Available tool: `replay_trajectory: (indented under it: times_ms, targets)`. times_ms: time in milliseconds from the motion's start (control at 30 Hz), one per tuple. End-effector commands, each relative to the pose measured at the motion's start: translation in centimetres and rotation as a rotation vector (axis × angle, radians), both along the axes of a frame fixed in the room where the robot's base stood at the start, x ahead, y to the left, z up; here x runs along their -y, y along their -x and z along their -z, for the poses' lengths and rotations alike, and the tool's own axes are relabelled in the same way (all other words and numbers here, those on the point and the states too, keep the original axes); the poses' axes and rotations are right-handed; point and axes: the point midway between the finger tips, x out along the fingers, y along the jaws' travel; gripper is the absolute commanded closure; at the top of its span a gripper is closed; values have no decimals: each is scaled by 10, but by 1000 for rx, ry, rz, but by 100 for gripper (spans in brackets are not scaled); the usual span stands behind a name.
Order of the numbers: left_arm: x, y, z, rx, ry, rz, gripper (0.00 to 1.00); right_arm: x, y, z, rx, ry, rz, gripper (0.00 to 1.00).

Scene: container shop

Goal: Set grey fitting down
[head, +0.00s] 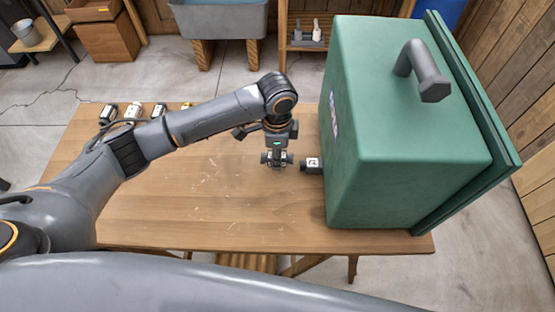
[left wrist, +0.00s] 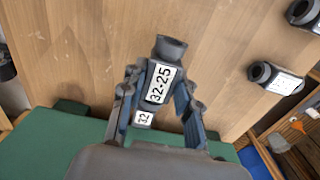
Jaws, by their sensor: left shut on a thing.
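My left gripper (head: 277,161) points down over the right part of the wooden table, just left of the green box. In the left wrist view, its two fingers (left wrist: 158,103) are shut on a grey fitting (left wrist: 171,48). The fitting has a dark round collar and white labels reading "32-25" and "32". The fingers hide part of its sides. I cannot tell whether it touches the table top. My right gripper is not in view.
A large green box (head: 400,130) with a grey pipe handle fills the table's right side. Another labelled dark fitting (head: 311,165) lies against its left face. Several fittings (head: 133,111) stand along the table's far left edge. The table's (head: 190,205) middle and front are clear.

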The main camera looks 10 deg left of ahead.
Motion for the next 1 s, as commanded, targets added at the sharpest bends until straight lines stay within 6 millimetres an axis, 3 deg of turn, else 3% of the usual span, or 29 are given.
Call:
replay_trajectory:
  times_ms: [233, 600, 633, 700, 733, 1000]
  targets:
    - [1, -1, 30, 0, -1, 0, 100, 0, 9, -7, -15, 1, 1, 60]
    - [1, -1, 35, 0, -1, 0, 100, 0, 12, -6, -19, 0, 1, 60]
    - [1, -1, 35, 1, -1, 0, 65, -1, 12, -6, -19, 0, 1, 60]
    - [1, -1, 35, 1, -1, 0, 51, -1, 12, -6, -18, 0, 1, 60]
    - [1, -1, 35, 1, -1, 0, 46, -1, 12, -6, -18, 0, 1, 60]
    - [1, -1, 34, 1, -1, 0, 46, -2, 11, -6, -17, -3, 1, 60]
